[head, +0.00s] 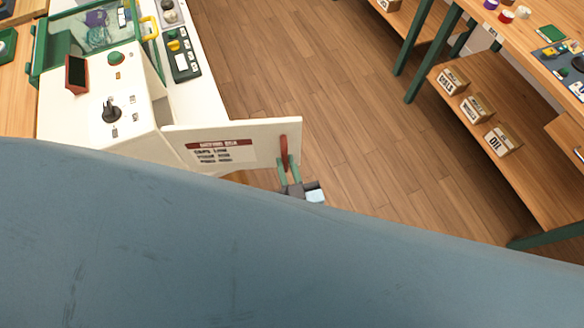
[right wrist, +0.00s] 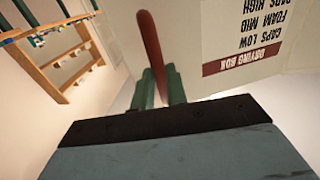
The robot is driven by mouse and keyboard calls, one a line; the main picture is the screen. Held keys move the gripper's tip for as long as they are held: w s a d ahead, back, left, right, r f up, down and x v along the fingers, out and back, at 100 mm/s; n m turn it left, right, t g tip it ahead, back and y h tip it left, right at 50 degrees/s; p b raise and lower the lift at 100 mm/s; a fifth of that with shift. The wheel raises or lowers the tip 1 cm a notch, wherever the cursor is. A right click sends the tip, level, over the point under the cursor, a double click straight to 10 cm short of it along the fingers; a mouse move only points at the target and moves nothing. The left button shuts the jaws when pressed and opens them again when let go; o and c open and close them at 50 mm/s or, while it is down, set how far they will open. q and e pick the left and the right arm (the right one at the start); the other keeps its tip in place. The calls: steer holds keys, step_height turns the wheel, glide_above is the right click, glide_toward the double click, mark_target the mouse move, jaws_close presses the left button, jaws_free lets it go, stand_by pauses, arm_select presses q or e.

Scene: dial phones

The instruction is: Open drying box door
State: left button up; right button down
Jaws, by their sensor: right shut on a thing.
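The drying box (head: 100,115) is a cream cabinet at the left in the head view. Its door (head: 180,146) stands swung open, out to the right of the box. The door carries a label (head: 222,152) with a dark red band; in the right wrist view the label (right wrist: 245,38) reads upside down. A dark red upright handle (head: 283,150) sits near the door's free edge. My right gripper (head: 289,164) has its green fingers shut on this handle (right wrist: 149,42). The inside of the box is hidden. My left gripper does not show.
My large blue arm link covers the lower part of the head view. A white counter (head: 193,92) with a dark button panel (head: 181,54) lies behind the door. Wooden floor (head: 340,110) is free to the right. A shelf with several labelled boxes (head: 475,107) stands farther right.

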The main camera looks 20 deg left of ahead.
steer(key=shift+s+a+y, duration=0.3)
steer(key=shift+s+a, duration=0.1)
steer(key=shift+a, duration=0.35)
steer(key=c, duration=1.7)
jaws_free()
steer(key=shift+f, duration=0.1)
steer(key=shift+c, duration=0.2)
steer(key=o, duration=0.3)
steer(key=shift+a+g, duration=0.25)
steer(key=shift+g, duration=0.05)
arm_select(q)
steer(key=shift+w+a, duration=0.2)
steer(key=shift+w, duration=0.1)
arm_select(e)
steer(key=shift+o, duration=0.2)
steer(key=shift+d, duration=0.15)
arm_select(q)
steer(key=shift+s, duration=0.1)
